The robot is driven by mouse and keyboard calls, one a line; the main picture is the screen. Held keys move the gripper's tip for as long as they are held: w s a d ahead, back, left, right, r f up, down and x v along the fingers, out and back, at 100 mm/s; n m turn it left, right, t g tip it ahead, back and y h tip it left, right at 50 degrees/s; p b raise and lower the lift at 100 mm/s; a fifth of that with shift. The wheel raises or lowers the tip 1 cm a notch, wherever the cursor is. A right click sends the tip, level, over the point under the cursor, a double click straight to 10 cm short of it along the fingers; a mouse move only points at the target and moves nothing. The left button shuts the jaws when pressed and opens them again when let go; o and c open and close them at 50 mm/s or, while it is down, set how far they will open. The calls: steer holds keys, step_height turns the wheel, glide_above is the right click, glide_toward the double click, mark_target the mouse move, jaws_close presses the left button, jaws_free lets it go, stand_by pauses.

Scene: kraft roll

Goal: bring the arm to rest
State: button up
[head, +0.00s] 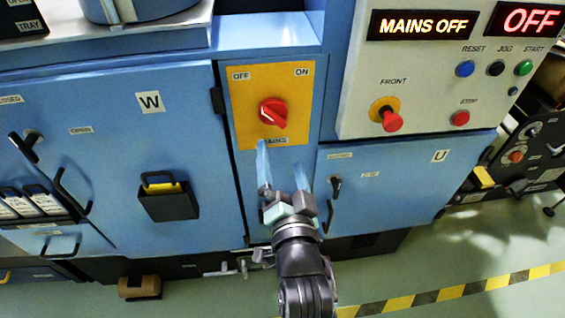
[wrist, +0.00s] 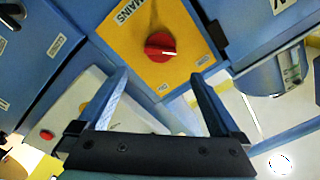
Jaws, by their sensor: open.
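My gripper (head: 282,168) is open and empty in front of the blue machine, just below the yellow mains plate (head: 242,91). In the wrist view its two fingers (wrist: 160,90) stand wide apart with nothing between them. The red mains knob (head: 273,113) sits on the plate above my fingertips, apart from them; it also shows in the wrist view (wrist: 159,46). My arm reaches up from the bottom edge of the head view.
A grey panel (head: 440,92) at right reads MAINS OFF and OFF, with a red front knob (head: 391,121) and several buttons. A door marked W (head: 120,120) is at left, and door U (head: 400,180) at right. Green floor (head: 440,265) with a striped line lies in front.

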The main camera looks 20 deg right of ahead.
stand_by(0.3)
steer(key=w+a+r+n+t+y+p, duration=0.1)
steer(key=a+r+n, duration=0.1)
steer(key=r, duration=0.6)
steer(key=w+a+r+n+t+p, duration=0.1)
steer(key=w+a+r+t+p, duration=0.15)
steer(key=r, duration=0.55)
steer(key=s+a+r+n+t+y+p, duration=0.1)
steer(key=s+a+r+n+t, duration=0.1)
steer(key=r, duration=0.9)
steer(key=s+a+r+n+t+y+p, duration=0.1)
steer(key=s+a+r+n, duration=0.3)
steer(key=r, duration=0.8)
steer(key=s+a+r+n+t+y+p, duration=0.1)
steer(key=s+a+r, duration=0.4)
steer(key=r, duration=0.7)
steer(key=shift+s+a+n+t+y+p, duration=0.15)
steer(key=shift+s+n+t+y+p, duration=0.3)
steer(key=shift+s+n+t, duration=0.7)
steer(key=shift+w, duration=0.1)
